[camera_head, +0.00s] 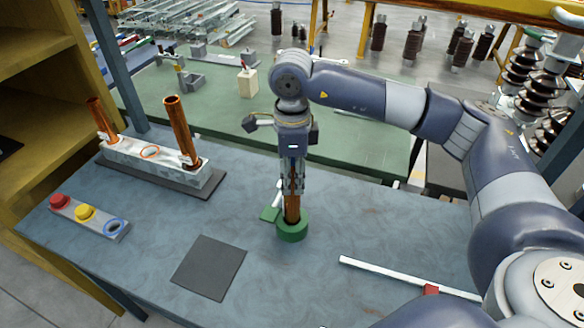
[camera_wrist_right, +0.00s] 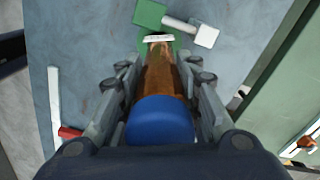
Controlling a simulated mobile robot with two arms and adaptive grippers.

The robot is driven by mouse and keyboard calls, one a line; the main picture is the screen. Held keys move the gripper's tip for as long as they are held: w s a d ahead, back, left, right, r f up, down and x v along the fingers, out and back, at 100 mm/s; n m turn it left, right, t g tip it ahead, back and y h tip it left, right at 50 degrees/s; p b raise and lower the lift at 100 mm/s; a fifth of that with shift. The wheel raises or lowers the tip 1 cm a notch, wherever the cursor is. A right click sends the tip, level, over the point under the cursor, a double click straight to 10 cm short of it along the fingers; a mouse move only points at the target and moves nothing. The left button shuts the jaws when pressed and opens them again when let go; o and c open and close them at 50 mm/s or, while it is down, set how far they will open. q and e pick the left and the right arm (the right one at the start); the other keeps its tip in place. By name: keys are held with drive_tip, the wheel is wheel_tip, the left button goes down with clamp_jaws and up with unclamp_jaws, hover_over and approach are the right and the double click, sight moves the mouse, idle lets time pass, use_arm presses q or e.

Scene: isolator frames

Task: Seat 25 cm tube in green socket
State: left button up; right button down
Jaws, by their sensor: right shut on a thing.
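The copper-brown tube (camera_head: 292,205) stands about upright at the green socket (camera_head: 292,231), its lower end at or inside the socket's ring. I cannot tell how deep it sits. My right gripper (camera_head: 292,188) is shut on the tube from above. In the right wrist view the tube (camera_wrist_right: 160,72) lies between the fingers of the gripper (camera_wrist_right: 160,85), with a blue cap (camera_wrist_right: 160,122) at the near end. A white band or tag (camera_wrist_right: 158,38) shows at its far end, and the green socket is mostly hidden behind it. My left gripper is not in view.
A white rack (camera_head: 150,163) with two copper tubes stands at the back left. A dark square mat (camera_head: 209,267) lies in front. A white rod with a red slider (camera_head: 390,275) lies at the right.

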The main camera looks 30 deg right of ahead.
drive_tip(key=shift+r, duration=0.1)
drive_tip(key=c, duration=1.2)
unclamp_jaws()
drive_tip(key=shift+s+f, duration=0.1)
drive_tip(key=shift+f, duration=0.1)
drive_tip(key=shift+r, duration=0.3)
wheel_tip(320, 180, up, 6)
drive_tip(key=shift+a+r+b, duration=0.1)
drive_tip(key=shift+b, duration=0.9)
drive_tip(key=shift+r, duration=0.55)
